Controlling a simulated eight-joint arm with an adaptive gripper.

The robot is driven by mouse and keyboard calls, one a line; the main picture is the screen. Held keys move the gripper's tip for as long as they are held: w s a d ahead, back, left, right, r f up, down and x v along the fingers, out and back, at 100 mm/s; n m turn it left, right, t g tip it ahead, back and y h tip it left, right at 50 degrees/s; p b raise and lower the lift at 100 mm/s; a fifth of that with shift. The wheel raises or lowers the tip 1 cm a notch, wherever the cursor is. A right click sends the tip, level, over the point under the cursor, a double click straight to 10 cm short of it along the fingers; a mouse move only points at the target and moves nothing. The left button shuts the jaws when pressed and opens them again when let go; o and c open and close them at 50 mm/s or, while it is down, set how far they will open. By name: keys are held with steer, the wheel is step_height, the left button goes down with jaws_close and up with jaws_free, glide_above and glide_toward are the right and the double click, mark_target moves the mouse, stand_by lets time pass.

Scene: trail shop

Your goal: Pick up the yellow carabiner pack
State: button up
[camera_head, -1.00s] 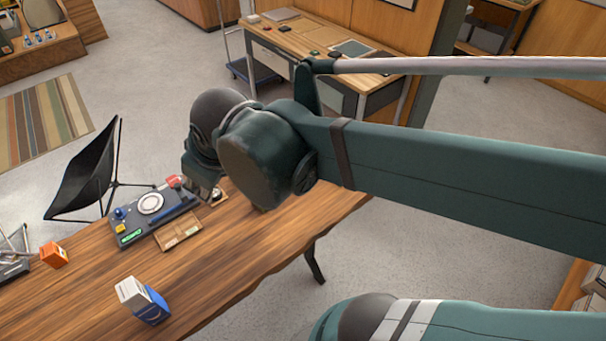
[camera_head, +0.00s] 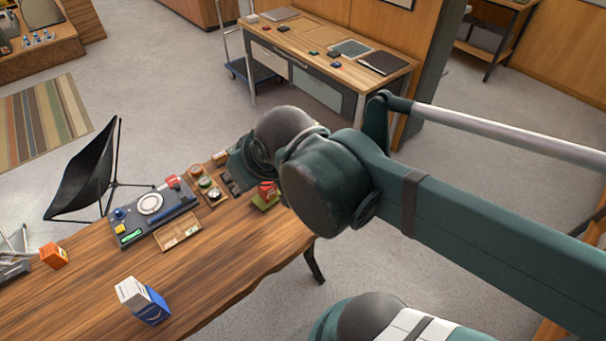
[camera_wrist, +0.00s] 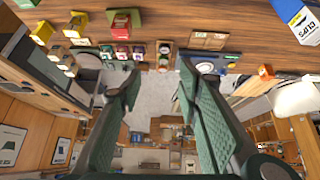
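In the wrist view two small yellow packs, one at the far left (camera_wrist: 42,32) and one to its right (camera_wrist: 75,24), stand on the wooden table; I cannot tell which is the carabiner pack. My arm seems to hide them in the head view. My gripper (camera_wrist: 158,72) is open and empty, its two fingers wide apart. The packs lie left of the fingers in the wrist view. In the head view my gripper (camera_head: 233,182) is over the far table edge, partly hidden by my wrist.
A red box (camera_head: 267,188) sits on a green tray (camera_head: 265,204). A dark tray (camera_head: 128,217) holds a white disc. A blue and white box (camera_head: 143,301) and an orange box (camera_head: 54,256) stand on the table (camera_head: 215,270). The near table middle is clear.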

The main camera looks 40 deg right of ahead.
steer(key=w+d+f+n+g+h, duration=0.1)
steer(key=w+d+f+n+g, duration=0.1)
steer(key=w+d+f+n, duration=0.4)
steer(key=w+d+f+n+g+h, duration=0.25)
steer(key=w+d+n, duration=0.2)
steer(key=d, duration=0.35)
steer(key=w+d+f+n+g, duration=0.3)
steer(key=d+f+n, duration=0.2)
steer(key=d+f, duration=0.7)
steer(key=shift+w+f+h, duration=0.15)
steer(key=shift+f+h, duration=0.2)
steer(key=shift+f, duration=0.2)
steer(key=shift+n, duration=0.25)
steer(key=shift+b+x, duration=0.35)
steer(key=shift+x, duration=0.9)
steer(key=shift+f, duration=0.2)
steer(key=shift+b+x, duration=0.55)
steer(key=shift+x, duration=1.9)
steer(key=shift+c, duration=0.7)
